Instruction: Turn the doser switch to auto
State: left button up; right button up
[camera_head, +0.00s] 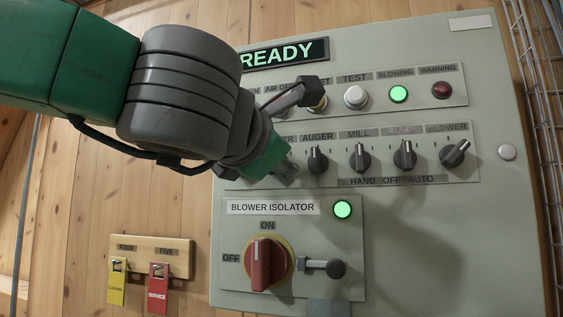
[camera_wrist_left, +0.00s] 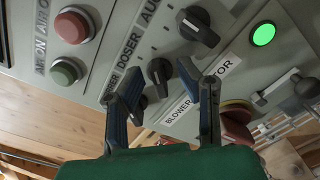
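The doser switch (camera_wrist_left: 160,71) is a black rotary knob below the DOSER label in the left wrist view. It shows between the fingertips of my left gripper (camera_wrist_left: 160,80), which is open with a finger on either side. I cannot tell whether the fingers touch the knob or which position it points to. In the head view my left gripper (camera_head: 285,170) is at the left end of the knob row and hides the doser switch. My right gripper is not in view.
The auger knob (camera_head: 318,160) is just right of my gripper. The mill knob (camera_head: 360,158) and blower knob (camera_head: 456,152) are farther right. The red isolator handle (camera_head: 261,265) is below. Push buttons and lamps (camera_head: 398,94) sit above.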

pick_arm(q)
jog(key=v, duration=1)
